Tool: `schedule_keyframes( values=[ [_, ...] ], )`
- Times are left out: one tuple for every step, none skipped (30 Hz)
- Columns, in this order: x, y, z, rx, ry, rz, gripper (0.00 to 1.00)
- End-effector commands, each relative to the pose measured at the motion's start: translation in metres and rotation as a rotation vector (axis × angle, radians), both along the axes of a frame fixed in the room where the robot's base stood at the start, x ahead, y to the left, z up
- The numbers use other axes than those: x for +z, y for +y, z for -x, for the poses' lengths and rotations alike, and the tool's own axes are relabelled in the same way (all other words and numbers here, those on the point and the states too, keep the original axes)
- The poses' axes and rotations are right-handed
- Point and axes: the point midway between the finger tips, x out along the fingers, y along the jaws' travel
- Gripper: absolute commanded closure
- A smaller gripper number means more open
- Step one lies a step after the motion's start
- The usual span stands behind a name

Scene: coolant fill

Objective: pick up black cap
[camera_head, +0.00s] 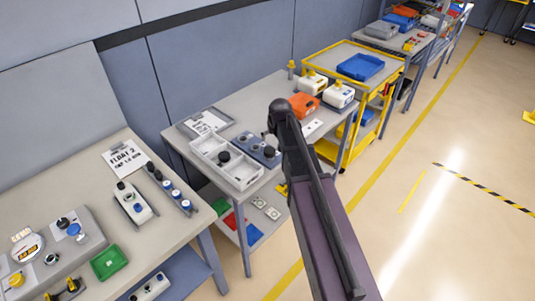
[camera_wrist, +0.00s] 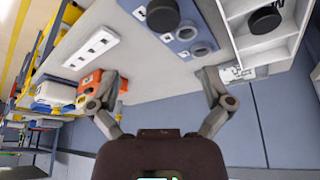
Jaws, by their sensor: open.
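My gripper (camera_wrist: 160,85) is open and empty in the wrist view, its two fingers spread wide with nothing between them. One black cap (camera_wrist: 162,14) sits on a blue-grey block (camera_wrist: 185,36) with round holes, ahead of the fingers at the top edge. Another round black cap (camera_wrist: 265,19) lies in a white compartment tray (camera_wrist: 291,40) at the top right. In the head view, one black cap (camera_head: 223,156) shows in the tray and another (camera_head: 269,151) on the block. There my arm hides most of the gripper. I cannot tell which cap is meant.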

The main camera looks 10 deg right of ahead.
Motion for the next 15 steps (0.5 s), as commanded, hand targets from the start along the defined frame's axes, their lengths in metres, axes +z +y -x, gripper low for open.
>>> schedule_keyframes(
  values=[
    [-0.002,0.001,-0.001,0.001,0.000,-0.001,0.00],
    [-0.003,0.002,-0.001,0.002,0.000,0.000,0.00],
    [-0.005,0.003,-0.001,0.003,0.000,0.000,0.00],
    [-0.006,0.003,-0.002,0.003,0.000,0.000,0.00],
    [-0.008,0.004,-0.003,0.004,0.001,0.000,0.00],
    [-0.010,0.004,-0.004,0.004,0.001,0.000,0.00],
    [-0.012,0.005,-0.005,0.004,0.001,0.000,0.00],
    [-0.015,0.005,-0.005,0.004,0.001,0.000,0.00],
    [-0.018,0.005,-0.007,0.005,0.001,0.000,0.00],
    [-0.020,0.005,-0.007,0.005,0.001,0.000,0.00],
    [-0.023,0.005,-0.008,0.005,0.001,0.000,0.00],
    [-0.026,0.005,-0.010,0.005,0.001,0.000,0.00],
    [-0.028,0.005,-0.011,0.005,0.001,0.000,0.00],
    [-0.031,0.006,-0.012,0.005,0.001,0.000,0.00],
    [-0.034,0.006,-0.013,0.005,0.001,0.000,0.00]
  ],
)
